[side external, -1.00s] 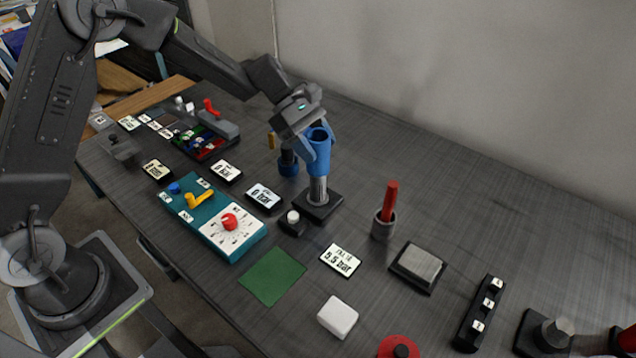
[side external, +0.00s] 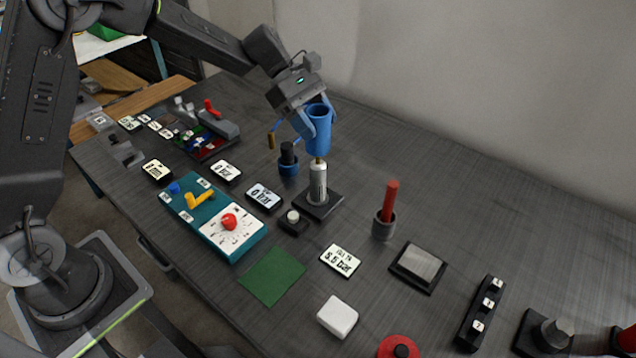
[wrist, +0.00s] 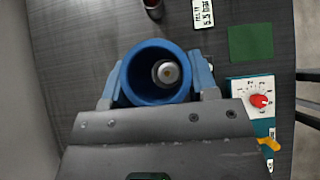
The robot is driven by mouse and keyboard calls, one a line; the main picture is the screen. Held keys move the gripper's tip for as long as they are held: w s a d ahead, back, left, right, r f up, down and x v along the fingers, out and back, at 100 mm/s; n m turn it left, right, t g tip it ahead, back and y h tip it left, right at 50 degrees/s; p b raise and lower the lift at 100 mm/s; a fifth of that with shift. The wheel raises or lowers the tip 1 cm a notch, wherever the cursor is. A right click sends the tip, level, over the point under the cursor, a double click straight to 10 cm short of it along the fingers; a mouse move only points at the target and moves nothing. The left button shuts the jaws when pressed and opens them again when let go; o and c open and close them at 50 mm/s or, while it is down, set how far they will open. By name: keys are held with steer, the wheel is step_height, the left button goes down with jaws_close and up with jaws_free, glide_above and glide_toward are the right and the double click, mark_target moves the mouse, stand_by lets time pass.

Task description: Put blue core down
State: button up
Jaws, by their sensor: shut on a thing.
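The blue core (side external: 319,130) is a hollow blue tube, held upright between the fingers of my gripper (side external: 316,122). My gripper is shut on it. In the side view the core is just above a grey metal post (side external: 318,182) with a brass-coloured tip, which stands on a dark square base (side external: 318,205). In the wrist view I look down into the blue core (wrist: 128,76), between the fingers of my gripper (wrist: 157,84), and the post's round top (wrist: 167,73) shows through its bore. The core's bottom edge is at about the height of the post's tip; I cannot tell whether they touch.
A green square (side external: 272,276) lies flat on the dark table. A red rod stands in a grey cup (side external: 384,225) right of the post. A teal panel (side external: 214,222) with a red knob is to the left, and a blue-collared black piece (side external: 288,160) stands behind.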

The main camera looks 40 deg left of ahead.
steer(key=shift+r, duration=0.4)
steer(key=s+a+f, duration=0.3)
steer(key=s, duration=0.6)
steer(key=s+a+f, duration=0.3)
steer(key=s+a, duration=0.1)
steer(key=s, duration=0.4)
steer(key=shift+s+x, duration=0.15)
steer(key=shift+x, duration=3.9)
steer(key=shift+s+x, duration=0.1)
steer(key=shift+x, duration=3.95)
steer(key=shift+d, duration=0.15)
steer(key=o, duration=0.8)
steer(key=shift+c, duration=0.2)
